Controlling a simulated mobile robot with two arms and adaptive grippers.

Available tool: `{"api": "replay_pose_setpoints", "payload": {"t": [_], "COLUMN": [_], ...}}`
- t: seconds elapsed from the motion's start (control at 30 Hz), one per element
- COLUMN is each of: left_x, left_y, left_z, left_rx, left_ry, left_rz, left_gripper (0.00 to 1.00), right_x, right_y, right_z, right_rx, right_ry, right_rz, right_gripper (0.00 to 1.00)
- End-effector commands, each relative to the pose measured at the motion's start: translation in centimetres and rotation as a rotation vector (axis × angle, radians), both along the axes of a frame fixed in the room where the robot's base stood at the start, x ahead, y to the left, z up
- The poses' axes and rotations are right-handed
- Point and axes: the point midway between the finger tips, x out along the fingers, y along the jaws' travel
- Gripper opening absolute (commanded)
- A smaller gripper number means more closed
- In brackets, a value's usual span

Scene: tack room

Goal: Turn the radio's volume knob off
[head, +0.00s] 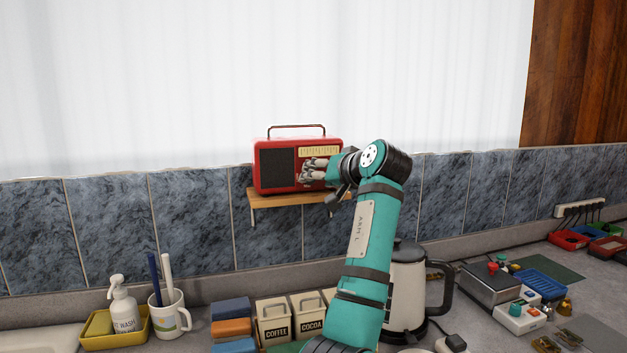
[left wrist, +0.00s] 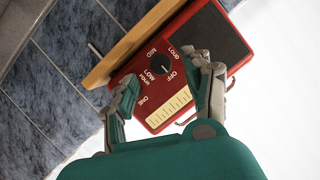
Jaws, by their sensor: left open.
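The red radio (head: 297,150) has a dark speaker grille and a pale dial strip, and stands on a small wooden shelf. In the left wrist view the radio (left wrist: 187,31) appears turned, with its dark volume knob (left wrist: 158,66) among the labels LOUD, MID, LOW and OFF. I cannot read the knob's setting surely. My left gripper (head: 307,171) is at the radio's front right. In the wrist view the left gripper (left wrist: 164,74) is open, one finger on each side of the knob, with no clear contact. It hides the knob in the head view. My right gripper is not in view.
The wooden shelf (head: 268,201) is fixed to the tiled wall. Below, the counter holds a soap bottle (head: 124,311), a mug (head: 170,318), COFFEE and COCOA canisters (head: 274,323), and a kettle (head: 406,285) beside my left arm. Trays and small devices crowd the right.

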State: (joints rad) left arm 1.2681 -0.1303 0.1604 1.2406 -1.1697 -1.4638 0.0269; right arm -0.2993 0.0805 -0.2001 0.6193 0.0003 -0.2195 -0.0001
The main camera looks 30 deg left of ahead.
Motion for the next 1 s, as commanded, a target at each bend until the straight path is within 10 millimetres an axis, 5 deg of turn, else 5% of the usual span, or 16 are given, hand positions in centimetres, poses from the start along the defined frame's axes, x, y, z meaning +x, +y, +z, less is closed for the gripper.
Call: {"api": "replay_pose_setpoints", "payload": {"t": [0.4, 1.0], "left_x": [-3.2, -3.5], "left_y": [-6.3, -6.8], "left_z": [2.3, 2.5], "left_rx": [-0.002, -0.002], "left_ry": [0.0, 0.001], "left_rz": [-0.003, 0.0], "left_gripper": [0.51, 0.51], "right_x": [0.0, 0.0], "right_y": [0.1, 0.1], "right_z": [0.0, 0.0], "right_rx": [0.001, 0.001], "right_ry": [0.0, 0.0], "right_rz": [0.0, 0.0], "right_gripper": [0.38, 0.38]}}
